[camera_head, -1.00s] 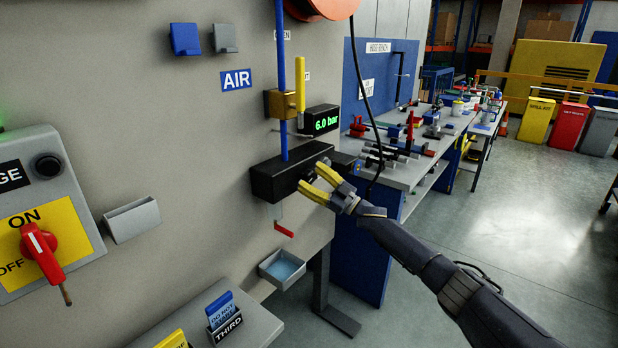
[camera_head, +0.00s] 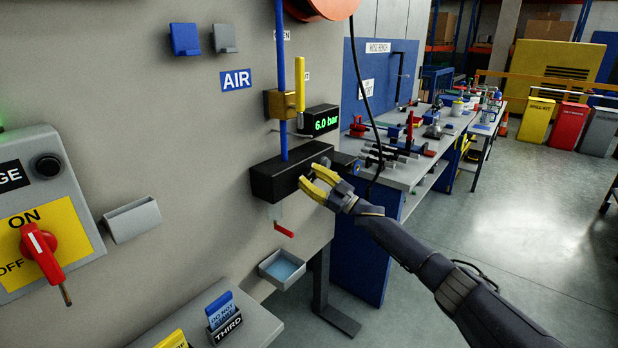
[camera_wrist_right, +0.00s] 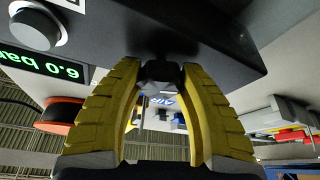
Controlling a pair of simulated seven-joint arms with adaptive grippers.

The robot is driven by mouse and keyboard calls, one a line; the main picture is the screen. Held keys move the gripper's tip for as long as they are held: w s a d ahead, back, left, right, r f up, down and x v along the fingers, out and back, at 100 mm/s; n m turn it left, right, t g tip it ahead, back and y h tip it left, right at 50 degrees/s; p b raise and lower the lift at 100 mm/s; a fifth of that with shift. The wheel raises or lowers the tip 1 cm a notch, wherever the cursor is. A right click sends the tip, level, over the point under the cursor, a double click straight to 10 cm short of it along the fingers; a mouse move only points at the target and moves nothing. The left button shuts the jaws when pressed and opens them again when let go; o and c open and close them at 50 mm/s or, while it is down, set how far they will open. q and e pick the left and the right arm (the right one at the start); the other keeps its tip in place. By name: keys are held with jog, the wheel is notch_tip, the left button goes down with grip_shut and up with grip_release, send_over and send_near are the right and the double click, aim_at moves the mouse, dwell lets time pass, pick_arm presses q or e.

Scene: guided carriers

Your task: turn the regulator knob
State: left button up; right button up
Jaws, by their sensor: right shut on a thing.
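The regulator is a black block (camera_head: 275,181) on the grey wall, under a blue air pipe (camera_head: 282,90). My right gripper (camera_head: 311,178) has yellow fingers and is at the block's front right. In the right wrist view its fingertips (camera_wrist_right: 160,72) are closed on a dark faceted knob (camera_wrist_right: 160,73) on the block's face. The fingers hide most of the knob in the head view. The display (camera_head: 320,121) above reads 6.0 bar. My left gripper does not show.
A brass valve with a yellow lever (camera_head: 300,83) sits above the block. A red lever (camera_head: 284,230) and a small tray (camera_head: 283,268) are below it. A workbench (camera_head: 420,165) with several tools stands behind my right arm. The floor at right is clear.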

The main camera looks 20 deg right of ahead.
jog(key=shift+n+g+y, duration=0.3)
jog(key=shift+n+g, duration=0.3)
jog(key=shift+n, duration=0.8)
jog(key=shift+n+g+y, duration=0.3)
jog(key=shift+n+g, duration=0.3)
jog(key=shift+n, duration=0.8)
jog(key=shift+a, duration=0.1)
jog(key=o, duration=1.2)
jog(key=v, duration=1.2)
jog(key=shift+w, duration=0.1)
